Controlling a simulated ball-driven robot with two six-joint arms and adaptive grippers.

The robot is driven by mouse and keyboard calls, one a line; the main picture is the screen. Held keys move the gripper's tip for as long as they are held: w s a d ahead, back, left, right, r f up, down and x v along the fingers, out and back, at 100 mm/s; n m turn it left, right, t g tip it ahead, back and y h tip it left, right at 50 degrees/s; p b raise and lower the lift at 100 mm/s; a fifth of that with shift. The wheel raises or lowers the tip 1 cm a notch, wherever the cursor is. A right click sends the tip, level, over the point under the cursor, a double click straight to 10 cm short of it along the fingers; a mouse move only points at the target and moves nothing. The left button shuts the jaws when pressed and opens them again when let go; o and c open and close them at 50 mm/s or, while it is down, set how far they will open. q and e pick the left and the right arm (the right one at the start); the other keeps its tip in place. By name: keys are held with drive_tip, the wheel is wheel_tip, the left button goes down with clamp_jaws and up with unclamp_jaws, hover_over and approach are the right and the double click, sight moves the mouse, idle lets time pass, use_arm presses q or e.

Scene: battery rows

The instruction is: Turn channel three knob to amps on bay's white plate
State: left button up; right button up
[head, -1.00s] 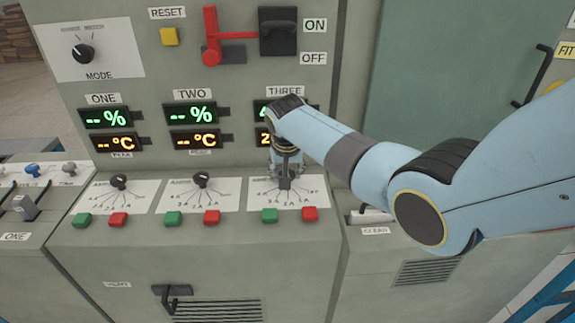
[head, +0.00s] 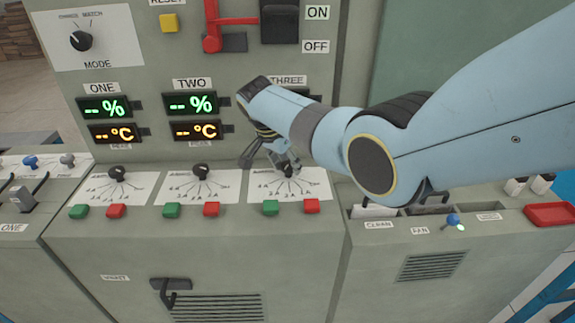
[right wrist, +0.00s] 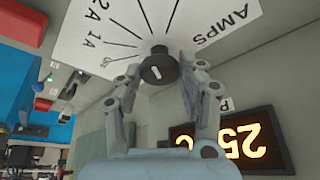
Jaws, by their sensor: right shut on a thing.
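The channel three white plate (head: 318,190) is on the sloped panel below the THREE label, with a fan of printed lines. It also shows in the right wrist view (right wrist: 115,22), with AMPS at the right and 1A and 2A at the left. Its dark round knob (right wrist: 158,68) has a small white mark; I cannot tell which label the mark points to. My right gripper (head: 284,168) is at this knob, tilted. In the right wrist view my right gripper (right wrist: 160,76) is shut on the knob, a finger either side. My left gripper is out of view.
A green button (head: 270,208) and a red button (head: 311,206) sit just below the plate. Channel two's knob (head: 201,170) is to the left. A blue-topped switch (head: 453,220) and a red tray (head: 550,214) are at the right. My right arm hides most of display three.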

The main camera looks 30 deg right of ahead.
idle(0.3)
drive_tip(key=shift+w, duration=0.1)
drive_tip(key=o, duration=1.1)
drive_tip(key=shift+o, duration=0.2)
drive_tip(key=v, duration=1.2)
